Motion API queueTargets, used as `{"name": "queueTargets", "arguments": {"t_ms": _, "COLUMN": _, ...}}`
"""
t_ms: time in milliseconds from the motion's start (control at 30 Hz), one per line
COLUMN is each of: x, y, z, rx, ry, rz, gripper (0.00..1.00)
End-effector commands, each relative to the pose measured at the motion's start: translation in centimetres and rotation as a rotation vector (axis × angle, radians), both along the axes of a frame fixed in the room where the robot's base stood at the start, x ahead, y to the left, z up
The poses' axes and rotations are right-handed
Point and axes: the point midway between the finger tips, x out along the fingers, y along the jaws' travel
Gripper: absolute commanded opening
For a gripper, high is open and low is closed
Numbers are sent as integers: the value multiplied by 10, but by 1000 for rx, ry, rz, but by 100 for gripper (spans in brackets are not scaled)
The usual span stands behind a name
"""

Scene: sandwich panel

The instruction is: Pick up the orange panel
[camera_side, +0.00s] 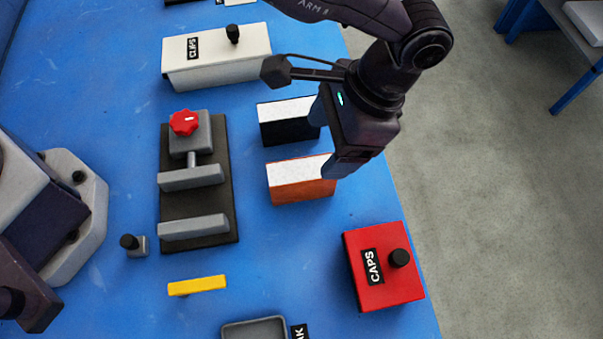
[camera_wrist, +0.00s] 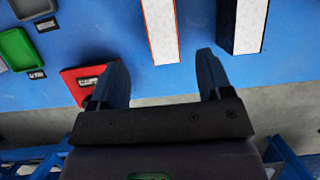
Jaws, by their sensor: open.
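The orange panel (camera_side: 303,191) stands on the blue table with its speckled white top edge up, its orange side facing the side camera. My gripper (camera_side: 327,140) is over the right ends of the orange and black panels, with a finger near each in the side view. In the wrist view the orange panel (camera_wrist: 161,30) lies ahead of my gripper (camera_wrist: 160,72), lined up with the gap between its spread fingers. My gripper is open with nothing between its fingers. Its height above the panel is hard to tell.
A black panel (camera_side: 287,130) with a white top stands close behind the orange one. A dark clamp fixture (camera_side: 195,205) with a red knob is to the left. The table's right edge is near.

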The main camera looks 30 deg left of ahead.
Motion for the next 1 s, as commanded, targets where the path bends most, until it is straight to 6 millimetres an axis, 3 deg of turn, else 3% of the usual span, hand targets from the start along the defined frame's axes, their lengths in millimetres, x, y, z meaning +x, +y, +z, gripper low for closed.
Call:
{"name": "queueTargets", "arguments": {"t_ms": 133, "x": -8, "y": 7, "z": -25, "rx": 1, "ry": 1, "rz": 0, "gripper": 72}}
{"name": "queueTargets", "arguments": {"t_ms": 367, "x": -12, "y": 13, "z": -41, "rx": 0, "ry": 0, "rz": 0, "gripper": 72}}
{"name": "queueTargets", "arguments": {"t_ms": 700, "x": -24, "y": 27, "z": -82, "rx": 0, "ry": 0, "rz": -1, "gripper": 72}}
{"name": "queueTargets", "arguments": {"t_ms": 1000, "x": -24, "y": 28, "z": -85, "rx": -1, "ry": -1, "rz": 0, "gripper": 72}}
